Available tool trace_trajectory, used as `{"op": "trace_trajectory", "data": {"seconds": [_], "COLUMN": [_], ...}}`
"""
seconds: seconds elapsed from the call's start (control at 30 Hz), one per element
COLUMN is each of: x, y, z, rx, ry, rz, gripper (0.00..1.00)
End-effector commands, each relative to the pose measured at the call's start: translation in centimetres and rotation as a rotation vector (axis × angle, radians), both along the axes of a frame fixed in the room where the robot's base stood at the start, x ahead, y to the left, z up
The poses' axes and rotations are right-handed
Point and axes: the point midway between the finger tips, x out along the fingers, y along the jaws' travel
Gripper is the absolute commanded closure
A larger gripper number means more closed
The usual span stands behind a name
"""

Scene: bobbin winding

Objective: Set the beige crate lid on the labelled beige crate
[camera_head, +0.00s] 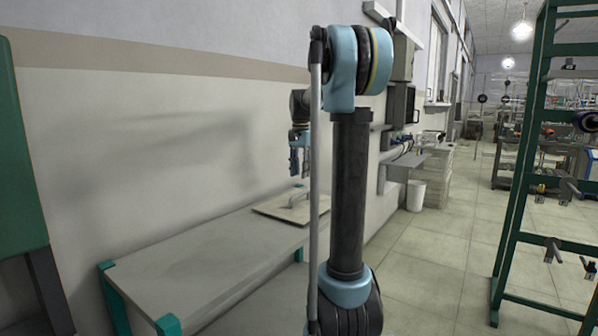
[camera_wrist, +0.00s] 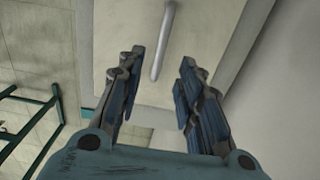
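The beige crate lid (camera_head: 279,208) lies flat at the far end of the grey bench in the head view, partly hidden behind my arm. It is a thin square board with a raised bar handle (camera_head: 297,197) on top. In the wrist view the lid (camera_wrist: 205,30) fills the upper middle, and its pale handle (camera_wrist: 162,42) points down toward the gap between my fingers. My gripper (camera_wrist: 156,83) is open and empty, above the lid; the handle's near end is close to the fingertips. No labelled beige crate can be made out in either view.
The grey bench (camera_head: 210,255) with green legs runs along the wall and its near top is bare. A green rack (camera_head: 515,190) stands at the right. A white bin (camera_head: 416,196) is on the tiled floor beyond. Open floor lies between.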

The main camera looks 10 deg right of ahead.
Motion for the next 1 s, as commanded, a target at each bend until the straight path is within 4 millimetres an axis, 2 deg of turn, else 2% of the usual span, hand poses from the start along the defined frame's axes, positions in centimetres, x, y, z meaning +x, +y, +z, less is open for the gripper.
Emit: {"op": "trace_trajectory", "data": {"seconds": [0.7, 1.0], "x": [-0.1, -0.1], "y": [0.6, 0.6], "z": [-7.0, -8.5], "rx": [0.0, 0.0], "ry": [0.0, 0.0], "rz": [0.009, 0.009], "gripper": [0.67, 0.67]}}
